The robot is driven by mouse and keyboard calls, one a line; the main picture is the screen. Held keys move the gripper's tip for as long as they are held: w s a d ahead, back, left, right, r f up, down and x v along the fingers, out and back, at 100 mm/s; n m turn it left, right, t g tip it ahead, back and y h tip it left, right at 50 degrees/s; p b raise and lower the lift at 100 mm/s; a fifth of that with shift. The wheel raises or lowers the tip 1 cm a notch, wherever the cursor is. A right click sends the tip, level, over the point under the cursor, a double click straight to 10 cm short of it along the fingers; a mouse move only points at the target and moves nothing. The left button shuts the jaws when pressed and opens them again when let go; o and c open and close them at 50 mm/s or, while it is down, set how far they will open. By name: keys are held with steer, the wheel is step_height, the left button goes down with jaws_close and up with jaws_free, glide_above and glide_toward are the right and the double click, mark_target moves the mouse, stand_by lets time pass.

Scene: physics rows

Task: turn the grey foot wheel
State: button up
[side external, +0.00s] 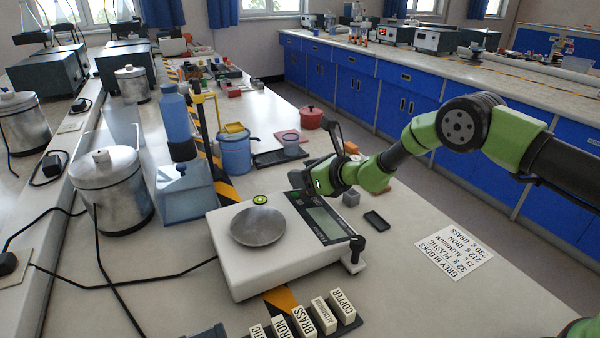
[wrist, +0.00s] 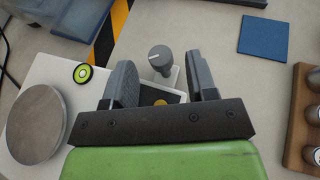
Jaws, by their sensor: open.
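The grey foot wheel (wrist: 160,58) shows in the wrist view as a round knob with a white mark on top. It stands beside the corner of the white balance (side external: 228,270). My gripper (wrist: 160,80) is open, with one finger on each side of the wheel's line of view and a gap to each. I cannot tell whether the fingertips are down at wheel height. In the side view my gripper (side external: 308,185) is at the balance's back corner and the grey wheel is hidden there. A black knob (side external: 357,243) stands at the front right corner.
The pan (side external: 258,226) and green bubble level (side external: 260,199) are close by on the balance. A grey block (side external: 351,197) and dark tray (side external: 376,220) lie to the right. A blue square (wrist: 263,37) and wooden rack (wrist: 298,140) show in the wrist view.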

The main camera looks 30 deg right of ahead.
steer(key=shift+x, duration=0.9)
steer(key=shift+w, duration=0.1)
steer(key=c, duration=0.9)
